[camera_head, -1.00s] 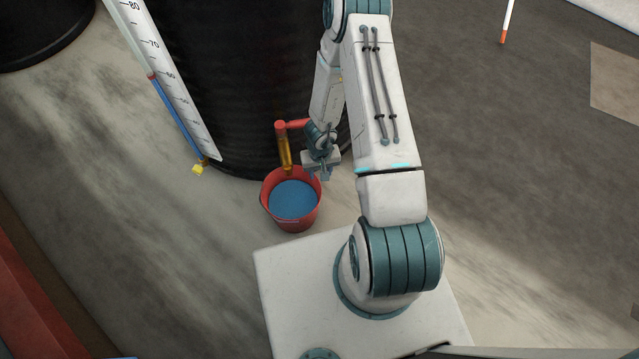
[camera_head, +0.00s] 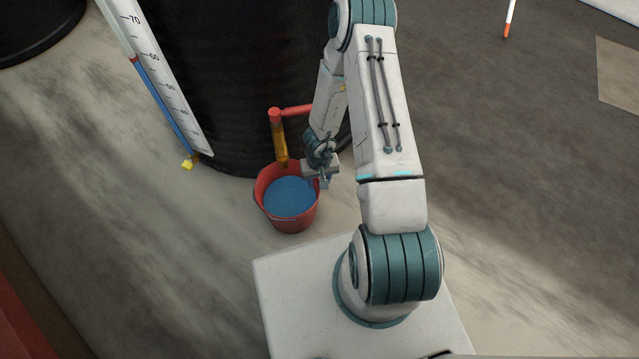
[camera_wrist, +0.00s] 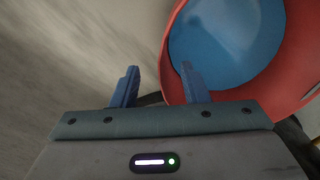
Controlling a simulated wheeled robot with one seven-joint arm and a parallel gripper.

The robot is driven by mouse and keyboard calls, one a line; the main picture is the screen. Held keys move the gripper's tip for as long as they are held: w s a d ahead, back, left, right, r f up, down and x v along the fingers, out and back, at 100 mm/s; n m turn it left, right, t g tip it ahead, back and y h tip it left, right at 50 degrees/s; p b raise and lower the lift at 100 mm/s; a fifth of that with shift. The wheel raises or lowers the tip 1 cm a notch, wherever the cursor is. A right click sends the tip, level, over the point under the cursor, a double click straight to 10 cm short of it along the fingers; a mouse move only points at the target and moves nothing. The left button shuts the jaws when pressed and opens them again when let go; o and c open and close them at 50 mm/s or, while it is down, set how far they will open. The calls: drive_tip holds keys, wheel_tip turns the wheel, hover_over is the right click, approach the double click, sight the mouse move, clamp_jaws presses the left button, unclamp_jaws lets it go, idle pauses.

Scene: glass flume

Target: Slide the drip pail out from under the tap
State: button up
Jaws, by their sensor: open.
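The red drip pail (camera_head: 290,222) stands on the floor under the tap, with blue water inside. The tap (camera_head: 279,137) has a red handle and a brass-coloured spout on the side of the black tank. My gripper (camera_head: 323,183) is at the pail's right rim. In the wrist view my gripper (camera_wrist: 158,75) is open, with one blue finger over the pail's inside and the other outside it. The red pail wall (camera_wrist: 178,45) runs between the two fingers. I cannot tell whether either finger touches it.
The black tank (camera_head: 220,90) stands behind the pail. A level gauge (camera_head: 160,75) with a yellow piece (camera_head: 188,164) at its foot is at the left. The floor left of the pail is clear.

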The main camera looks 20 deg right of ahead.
drive_tip(key=shift+f, duration=0.2)
drive_tip(key=shift+c, duration=0.3)
drive_tip(key=shift+d, duration=0.1)
clamp_jaws()
drive_tip(key=s+d+b, duration=0.1)
drive_tip(key=d, duration=1.5)
idle(2.2)
drive_tip(key=shift+d, duration=0.1)
drive_tip(key=shift+d, duration=0.1)
